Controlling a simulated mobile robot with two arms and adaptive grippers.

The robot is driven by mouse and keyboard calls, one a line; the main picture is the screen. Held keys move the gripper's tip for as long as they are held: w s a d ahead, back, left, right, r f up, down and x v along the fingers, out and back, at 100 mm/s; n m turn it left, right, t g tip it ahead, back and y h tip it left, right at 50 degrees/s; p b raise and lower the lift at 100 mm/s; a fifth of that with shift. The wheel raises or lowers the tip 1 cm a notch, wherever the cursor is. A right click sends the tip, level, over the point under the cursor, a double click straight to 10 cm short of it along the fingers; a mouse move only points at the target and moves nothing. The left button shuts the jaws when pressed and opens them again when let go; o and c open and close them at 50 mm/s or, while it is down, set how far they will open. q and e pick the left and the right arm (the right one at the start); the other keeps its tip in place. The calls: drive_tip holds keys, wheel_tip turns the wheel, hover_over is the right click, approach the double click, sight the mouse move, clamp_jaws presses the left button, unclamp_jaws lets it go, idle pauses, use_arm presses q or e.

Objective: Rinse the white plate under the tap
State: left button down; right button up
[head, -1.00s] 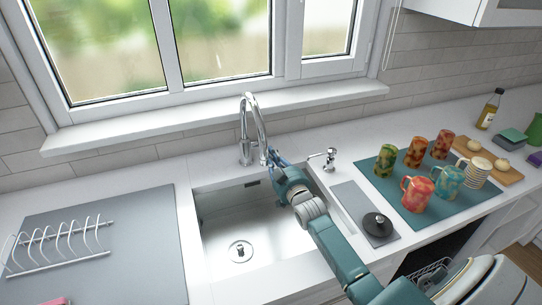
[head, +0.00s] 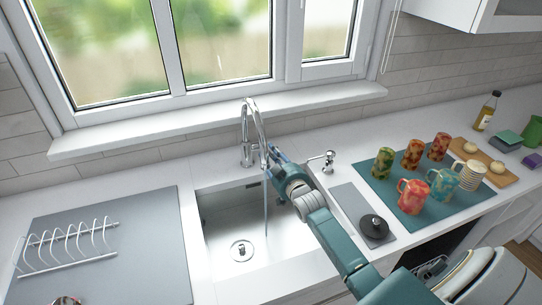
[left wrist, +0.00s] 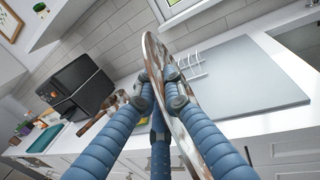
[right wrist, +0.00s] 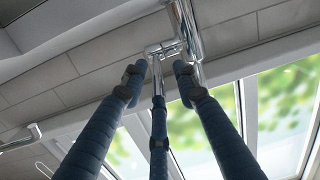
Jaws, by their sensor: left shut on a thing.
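The white plate (left wrist: 160,62) shows nearly edge-on in the left wrist view, with brown stains on its face. My left gripper (left wrist: 160,88) is shut on its rim. The chrome tap (head: 245,135) stands behind the sink (head: 222,222), and a thin stream of water (head: 266,215) falls from it into the basin. My right gripper (head: 275,155) is at the tap. In the right wrist view its fingers (right wrist: 158,78) are apart, with the tap's lever (right wrist: 163,47) just beyond them. The basin is empty apart from the water.
A grey mat (head: 150,260) with a wire rack (head: 70,248) lies left of the sink. Several mugs stand on a teal mat (head: 418,210). A black machine (left wrist: 82,88) shows in the left wrist view.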

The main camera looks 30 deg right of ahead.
drive_tip(key=v, duration=1.2)
